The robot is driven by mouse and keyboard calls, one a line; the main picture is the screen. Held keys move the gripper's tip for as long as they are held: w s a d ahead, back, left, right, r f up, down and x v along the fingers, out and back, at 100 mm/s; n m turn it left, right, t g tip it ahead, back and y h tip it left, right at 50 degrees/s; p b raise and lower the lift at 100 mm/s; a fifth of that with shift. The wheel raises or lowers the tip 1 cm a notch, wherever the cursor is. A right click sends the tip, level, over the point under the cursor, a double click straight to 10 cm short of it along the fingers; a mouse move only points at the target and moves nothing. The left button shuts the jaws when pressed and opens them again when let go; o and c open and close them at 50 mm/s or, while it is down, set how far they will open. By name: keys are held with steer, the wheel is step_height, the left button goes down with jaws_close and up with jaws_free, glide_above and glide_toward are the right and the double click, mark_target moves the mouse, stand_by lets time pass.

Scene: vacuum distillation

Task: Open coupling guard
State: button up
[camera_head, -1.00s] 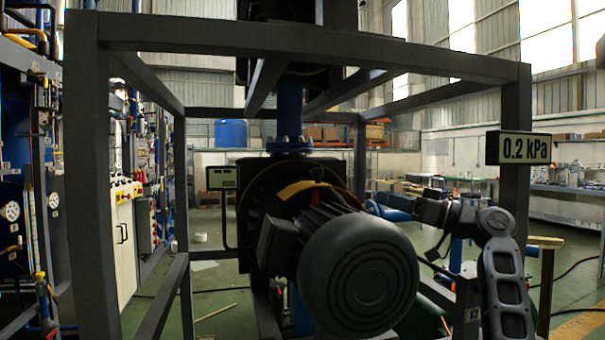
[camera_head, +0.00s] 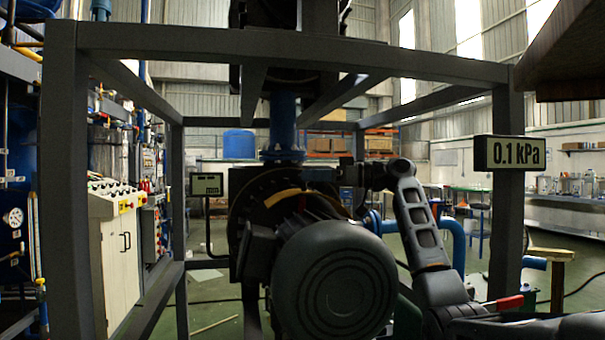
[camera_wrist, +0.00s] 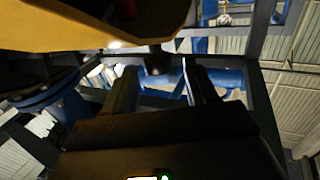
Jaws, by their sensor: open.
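The coupling guard (camera_head: 284,197) is a yellow-orange curved cover between the round pump housing and the large dark motor (camera_head: 337,280). In the head view only a strip of it shows above the motor. In the wrist view a large yellow surface, seemingly the guard (camera_wrist: 90,28), fills the upper left, close to the camera. My gripper (camera_head: 345,178) is just right of and above the guard in the head view, with its tips hard to make out. In the wrist view my gripper's fingers (camera_wrist: 160,68) are apart. A dark knob-like part shows beyond them; whether they touch it I cannot tell.
A dark steel frame (camera_head: 290,45) encloses the pump and motor, with posts on both sides. A display reading 0.1 kPa (camera_head: 509,153) hangs on the right post (camera_head: 507,215). A blue vertical pipe (camera_head: 283,122) rises above the pump. A cream control cabinet (camera_head: 115,255) stands at left.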

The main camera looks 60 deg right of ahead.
steer(key=shift+p+x, duration=0.3)
steer(key=shift+x, duration=1.15)
steer(key=shift+c, duration=0.2)
jaws_close()
